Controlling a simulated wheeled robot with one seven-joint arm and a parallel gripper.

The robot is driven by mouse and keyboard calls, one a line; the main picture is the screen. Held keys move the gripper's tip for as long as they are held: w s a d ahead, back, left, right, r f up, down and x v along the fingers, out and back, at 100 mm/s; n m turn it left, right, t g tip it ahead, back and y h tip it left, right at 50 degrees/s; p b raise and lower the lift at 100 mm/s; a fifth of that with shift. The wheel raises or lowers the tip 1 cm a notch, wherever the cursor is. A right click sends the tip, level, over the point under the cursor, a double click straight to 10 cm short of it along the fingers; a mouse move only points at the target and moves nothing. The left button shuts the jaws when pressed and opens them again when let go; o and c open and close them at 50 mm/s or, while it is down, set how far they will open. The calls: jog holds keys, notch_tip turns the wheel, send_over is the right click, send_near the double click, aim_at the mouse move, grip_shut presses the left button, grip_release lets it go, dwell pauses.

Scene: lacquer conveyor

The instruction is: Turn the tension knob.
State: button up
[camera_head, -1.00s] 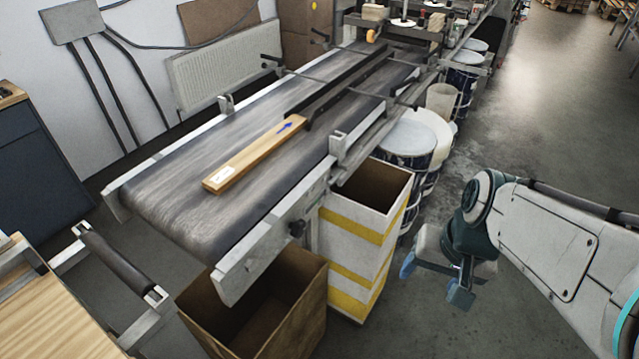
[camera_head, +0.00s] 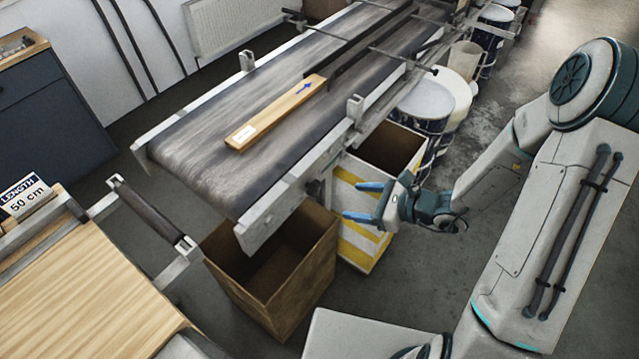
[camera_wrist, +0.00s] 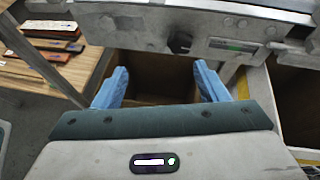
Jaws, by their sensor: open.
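The tension knob (camera_wrist: 180,42) is a small black knob on the pale metal side frame (camera_wrist: 130,28) of the conveyor, seen in the wrist view beyond my fingertips, a little right of the middle. In the head view it is too small and dark to make out clearly. My gripper (camera_head: 358,202) is open and empty, its two blue fingers apart and pointing left towards the conveyor's near end. In the wrist view my gripper (camera_wrist: 160,72) spans the space below the knob, not touching it. A wooden plank with a blue arrow (camera_head: 275,113) lies on the belt (camera_head: 195,140).
A brown open box (camera_head: 325,262) stands under the conveyor's end. A white and yellow box (camera_head: 350,235) is beside it, behind my gripper. A wooden table (camera_head: 85,290) is at the left. A label plate (camera_wrist: 232,45) is right of the knob.

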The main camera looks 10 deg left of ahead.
aim_at(317, 189)
jog(key=w+a+f+m+p, duration=0.1)
jog(key=w+a+f, duration=0.1)
jog(key=a, duration=0.2)
jog(key=w+a+f+m+t+p, duration=0.1)
jog(key=w+a+f, duration=0.1)
jog(key=a+f, duration=0.1)
jog(key=w+a+f+m+p, duration=0.1)
jog(key=w+a+f, duration=0.1)
jog(key=a, duration=0.2)
jog(key=shift+w+a+f+m+t, duration=0.15)
jog(key=shift+a+f+m+t, duration=0.15)
jog(key=shift+a+t, duration=0.1)
jog(key=c, duration=1)
jog(key=shift+d, duration=0.1)
